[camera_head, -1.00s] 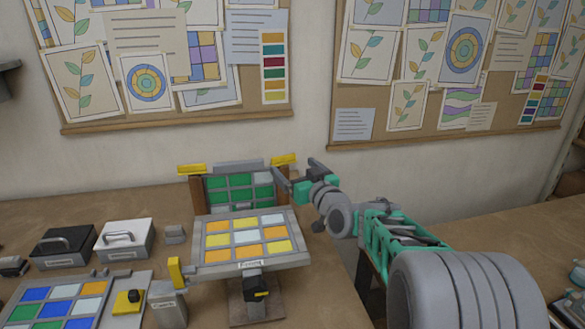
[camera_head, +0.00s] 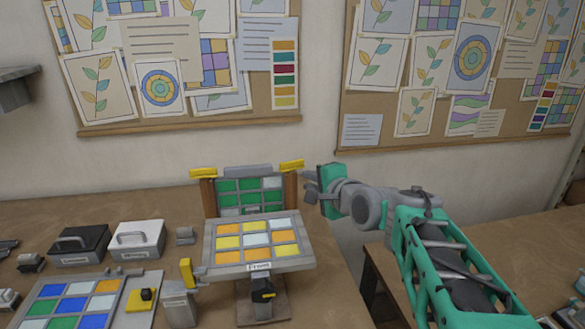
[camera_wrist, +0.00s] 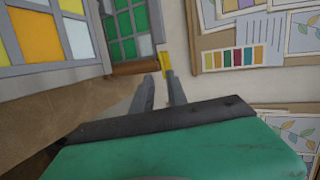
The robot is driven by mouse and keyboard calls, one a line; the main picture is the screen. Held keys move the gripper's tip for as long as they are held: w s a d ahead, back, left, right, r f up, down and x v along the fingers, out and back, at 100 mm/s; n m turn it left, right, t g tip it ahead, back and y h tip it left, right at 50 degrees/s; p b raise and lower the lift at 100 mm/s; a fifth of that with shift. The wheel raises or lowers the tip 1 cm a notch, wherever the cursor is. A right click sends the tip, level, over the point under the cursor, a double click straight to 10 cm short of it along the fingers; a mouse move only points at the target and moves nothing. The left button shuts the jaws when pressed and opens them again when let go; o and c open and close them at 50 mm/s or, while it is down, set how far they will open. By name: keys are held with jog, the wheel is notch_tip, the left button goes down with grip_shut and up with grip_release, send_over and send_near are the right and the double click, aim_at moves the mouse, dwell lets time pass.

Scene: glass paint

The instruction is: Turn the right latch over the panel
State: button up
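The green-tiled panel (camera_head: 247,186) stands upright at the back of the table between two wooden posts. The yellow right latch (camera_head: 291,165) lies roughly level at the top of the right post (camera_head: 290,187). Whether its end overlaps the panel is hard to tell. The yellow left latch (camera_head: 203,172) sits at the top of the other post. My gripper (camera_head: 308,186) is just right of the right post, slightly below the right latch. In the wrist view, my gripper's two fingers (camera_wrist: 160,78) stand apart with nothing between them, and the yellow latch (camera_wrist: 167,62) shows just beyond the tips.
A tilted yellow-and-orange tiled panel (camera_head: 257,241) on a stand is in front. A grey holder with a yellow top (camera_head: 180,305), a black box (camera_head: 79,244) and a white box (camera_head: 137,239) are to the left. A pinboard wall is behind; the floor gap is right.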

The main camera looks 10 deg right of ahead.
aim_at(284, 165)
jog(key=p+x, duration=0.1)
jog(key=x, duration=0.7)
jog(key=r+p+x, duration=0.1)
jog(key=x, duration=0.4)
jog(key=shift+w+d+p, duration=0.15)
jog(key=shift+w+p, duration=0.15)
jog(key=shift+w, duration=0.05)
grip_shut()
jog(key=shift+w+a+b, duration=0.35)
jog(key=shift+a+b, duration=0.35)
jog(key=shift+b, duration=0.1)
jog(key=shift+r, duration=0.2)
jog(key=shift+d+r, duration=0.1)
jog(key=shift+d, duration=0.2)
